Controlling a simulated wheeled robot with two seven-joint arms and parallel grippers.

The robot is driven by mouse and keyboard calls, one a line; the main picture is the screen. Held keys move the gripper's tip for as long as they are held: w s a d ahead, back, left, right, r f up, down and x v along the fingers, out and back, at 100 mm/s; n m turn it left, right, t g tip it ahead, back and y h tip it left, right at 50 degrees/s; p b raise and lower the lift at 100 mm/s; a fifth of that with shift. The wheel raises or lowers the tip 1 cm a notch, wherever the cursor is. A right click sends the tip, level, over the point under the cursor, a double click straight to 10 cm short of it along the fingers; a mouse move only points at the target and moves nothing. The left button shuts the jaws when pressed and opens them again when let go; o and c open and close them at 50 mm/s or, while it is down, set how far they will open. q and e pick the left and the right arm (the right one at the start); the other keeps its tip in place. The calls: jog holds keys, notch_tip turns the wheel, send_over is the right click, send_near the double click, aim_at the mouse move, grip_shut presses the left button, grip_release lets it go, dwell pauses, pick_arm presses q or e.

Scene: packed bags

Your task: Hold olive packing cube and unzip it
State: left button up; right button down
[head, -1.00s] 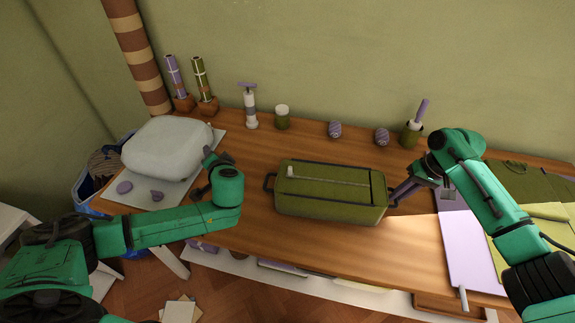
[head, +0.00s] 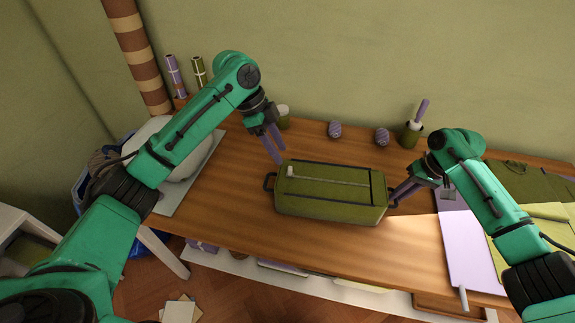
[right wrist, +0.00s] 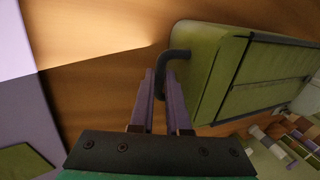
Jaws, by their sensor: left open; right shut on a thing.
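The olive packing cube (head: 330,205) lies on the wooden table, with a pale zip line along its top and a small pale pull (head: 290,171) at the left end of that line. My right gripper (head: 397,193) is shut on the dark handle loop at the cube's right end. In the right wrist view the purple fingers (right wrist: 152,100) meet the handle (right wrist: 172,62) beside the cube (right wrist: 215,80). My left gripper (head: 276,149) is open, its purple fingers pointing down just above and behind the cube's left end, close to the pull.
A pale grey bag (head: 150,138) on a light mat is partly behind my left arm. A lilac board (head: 470,240) and folded olive cloth (head: 530,182) lie at right. Table front is clear.

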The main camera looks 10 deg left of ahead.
aim_at(289, 168)
pick_arm(q)
jog(key=x, duration=0.6)
jog(key=shift+d+f, duration=0.1)
jog(key=shift+f, duration=0.25)
grip_shut()
dwell(0.9)
